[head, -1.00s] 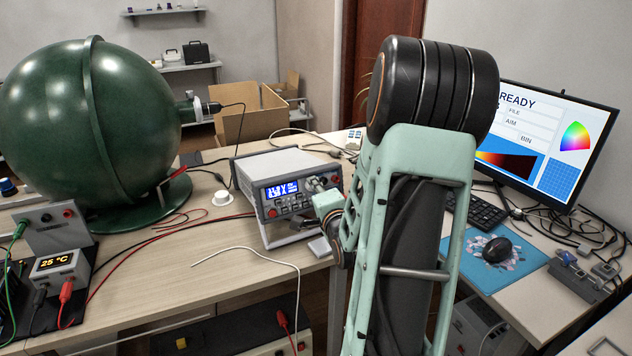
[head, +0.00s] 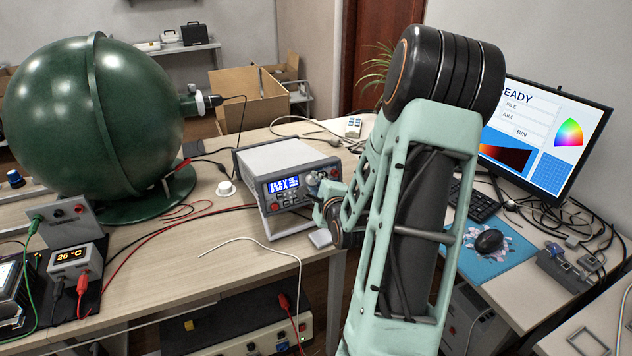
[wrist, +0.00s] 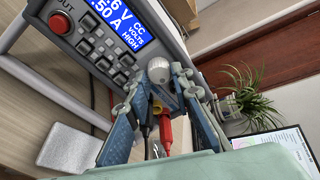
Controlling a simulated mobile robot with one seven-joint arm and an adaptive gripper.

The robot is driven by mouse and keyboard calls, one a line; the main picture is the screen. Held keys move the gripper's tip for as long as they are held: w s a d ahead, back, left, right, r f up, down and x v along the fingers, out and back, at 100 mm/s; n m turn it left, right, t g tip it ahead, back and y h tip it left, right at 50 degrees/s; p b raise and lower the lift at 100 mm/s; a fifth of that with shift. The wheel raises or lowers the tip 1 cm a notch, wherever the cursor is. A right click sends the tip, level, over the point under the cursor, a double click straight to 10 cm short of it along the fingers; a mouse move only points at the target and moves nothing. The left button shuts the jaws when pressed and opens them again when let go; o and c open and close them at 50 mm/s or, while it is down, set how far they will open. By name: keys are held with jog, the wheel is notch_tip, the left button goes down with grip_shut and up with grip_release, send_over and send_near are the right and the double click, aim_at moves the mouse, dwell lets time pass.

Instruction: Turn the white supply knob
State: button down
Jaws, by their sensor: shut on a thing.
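The power supply (head: 283,158) is a grey box with a lit blue display, standing on the wooden bench. Its white knob (wrist: 159,69) is on the front panel, right of the display (wrist: 120,24). The knob also shows small in the head view (head: 312,178). My gripper (wrist: 160,76) is shut on the white knob, with one finger on either side of it. Red and black plugs show between the fingers, below the knob. In the head view my gripper (head: 318,190) is at the supply's right front and partly hidden by my arm.
A big green sphere (head: 95,130) stands left of the supply. A small white cup-like part (head: 226,189) and loose cables lie on the bench. A monitor (head: 545,135), keyboard and mouse (head: 489,241) are at the right. A red button (wrist: 60,23) is on the supply's panel.

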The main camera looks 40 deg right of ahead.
dwell(0.3)
jog(key=c, duration=1.7)
grip_release()
jog(key=shift+v, duration=3.75)
